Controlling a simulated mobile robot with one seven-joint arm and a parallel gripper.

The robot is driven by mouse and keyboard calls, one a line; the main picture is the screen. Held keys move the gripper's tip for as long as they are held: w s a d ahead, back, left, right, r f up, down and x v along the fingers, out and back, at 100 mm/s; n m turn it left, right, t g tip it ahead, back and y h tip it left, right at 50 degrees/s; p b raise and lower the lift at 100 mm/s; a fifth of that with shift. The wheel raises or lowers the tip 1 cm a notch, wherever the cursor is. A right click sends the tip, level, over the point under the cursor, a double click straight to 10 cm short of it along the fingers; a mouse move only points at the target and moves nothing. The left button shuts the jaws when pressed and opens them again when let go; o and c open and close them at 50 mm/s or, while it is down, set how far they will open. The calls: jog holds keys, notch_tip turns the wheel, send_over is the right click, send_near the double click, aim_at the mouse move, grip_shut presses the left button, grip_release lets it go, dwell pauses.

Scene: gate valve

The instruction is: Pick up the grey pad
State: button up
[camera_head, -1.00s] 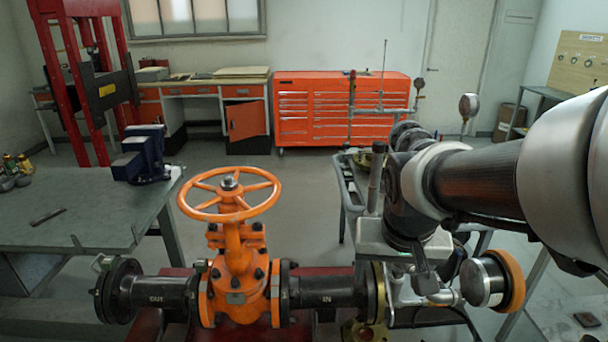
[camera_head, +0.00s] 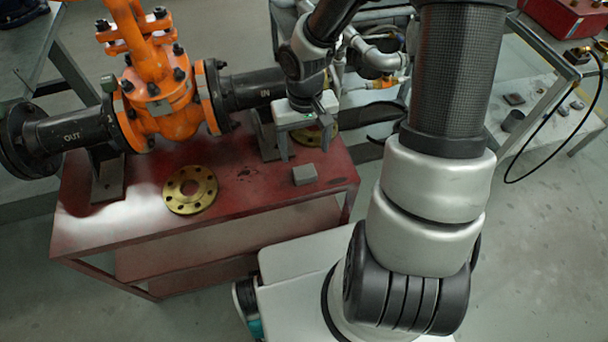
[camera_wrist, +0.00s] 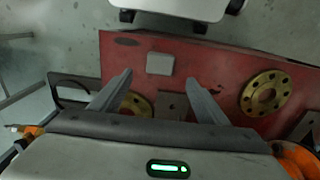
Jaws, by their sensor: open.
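The grey pad (camera_head: 304,173) is a small block lying on the red bench top (camera_head: 240,215), near its right end. It also shows in the wrist view (camera_wrist: 160,63), just past the fingertips and roughly centred between them. My gripper (camera_head: 305,153) is open, with nothing between its fingers, and hangs close behind the pad in the head view. In the wrist view the two fingers of my gripper (camera_wrist: 159,78) stand apart. I cannot tell its exact height above the bench.
A brass flange (camera_head: 190,189) lies left of the pad; a second (camera_wrist: 135,104) shows partly behind a finger. The orange valve (camera_head: 155,100) and its black pipe (camera_head: 252,91) run along the back of the bench. The bench top around the pad is clear.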

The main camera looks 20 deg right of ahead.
aim_at(304, 172)
notch_tip(304, 172, down, 10)
jog(key=b, duration=0.3)
jog(key=shift+r+b, duration=0.15)
jog(key=shift+b, duration=0.2)
jog(key=c, duration=1.2)
notch_tip(304, 172, up, 10)
jog(key=p, duration=0.4)
jog(key=shift+r, duration=0.1)
jog(key=o, duration=0.4)
jog(key=shift+c, duration=1.2)
